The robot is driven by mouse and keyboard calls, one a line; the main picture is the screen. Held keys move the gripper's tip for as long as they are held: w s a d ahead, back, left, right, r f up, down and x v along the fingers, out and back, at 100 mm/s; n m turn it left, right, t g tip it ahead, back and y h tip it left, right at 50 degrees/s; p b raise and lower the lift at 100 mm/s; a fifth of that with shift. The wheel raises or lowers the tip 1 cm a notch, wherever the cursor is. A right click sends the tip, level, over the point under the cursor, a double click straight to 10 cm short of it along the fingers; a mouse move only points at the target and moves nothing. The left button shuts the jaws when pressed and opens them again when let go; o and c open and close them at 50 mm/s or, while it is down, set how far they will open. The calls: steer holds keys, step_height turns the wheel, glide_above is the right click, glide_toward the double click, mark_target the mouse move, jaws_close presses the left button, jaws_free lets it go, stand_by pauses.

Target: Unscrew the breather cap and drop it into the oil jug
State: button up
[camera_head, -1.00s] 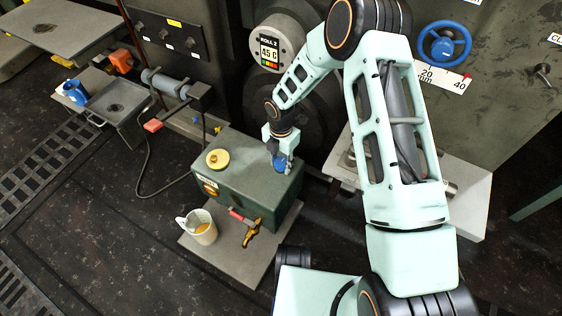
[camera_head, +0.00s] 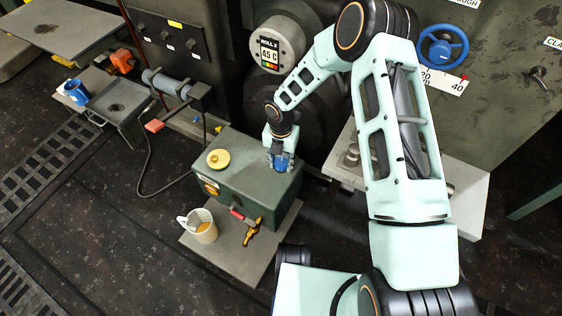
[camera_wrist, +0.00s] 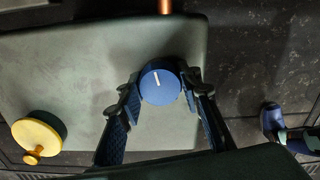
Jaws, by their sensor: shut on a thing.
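A round blue cap (camera_head: 281,163) with a white line on its top sits on the right part of the green tank's top. My gripper (camera_wrist: 161,90) points down and is shut on this blue cap, one finger on each side, as the wrist view shows. The cap appears to be still at the tank top; its thread is hidden. The white jug (camera_head: 187,222) with amber liquid inside stands on the plate in front of the tank. Its open mouth faces up.
A yellow cap (camera_head: 218,159) sits on the left of the green tank (camera_head: 245,185). A brass tap (camera_head: 251,234) with a red handle juts from its front, beside the jug. A blue vessel (camera_head: 76,92) stands far left on a grey bench.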

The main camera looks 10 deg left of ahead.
steer(key=shift+n, duration=0.4)
steer(key=shift+n+p, duration=0.35)
steer(key=shift+n, duration=0.75)
steer(key=shift+n+p, duration=0.4)
steer(key=shift+n, duration=0.7)
steer(key=o, duration=1.2)
steer(key=shift+o, duration=0.2)
